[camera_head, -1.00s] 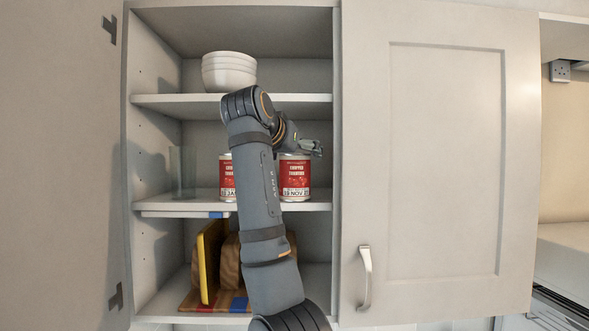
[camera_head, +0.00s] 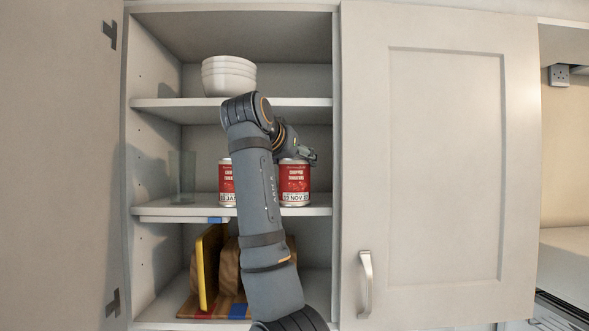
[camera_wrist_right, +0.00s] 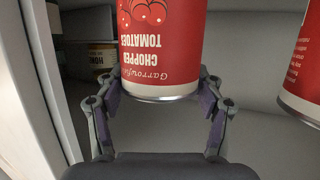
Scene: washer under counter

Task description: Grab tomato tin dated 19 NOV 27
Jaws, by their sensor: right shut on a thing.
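A red and silver tin of chopped tomatoes (camera_head: 295,182) stands upright at the right of the middle shelf, and its date strip reads 19 NOV, with the year's end unclear. My right gripper (camera_head: 307,154) is at the top of this tin and shut on it. In the right wrist view, the two fingers (camera_wrist_right: 165,103) press on either side of the same tin (camera_wrist_right: 160,45), which appears upside down there. A second red tin (camera_head: 226,178), its date beginning with JAN in part, stands to the left, partly hidden by my right arm. My left gripper is not in view.
A clear glass (camera_head: 182,176) stands left on the same shelf (camera_head: 160,211). White bowls (camera_head: 229,76) are on the shelf above. A yellow board (camera_head: 207,265) and brown bag are below. A closed door (camera_head: 440,160) borders the right. A honey jar (camera_wrist_right: 103,56) shows in the wrist view.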

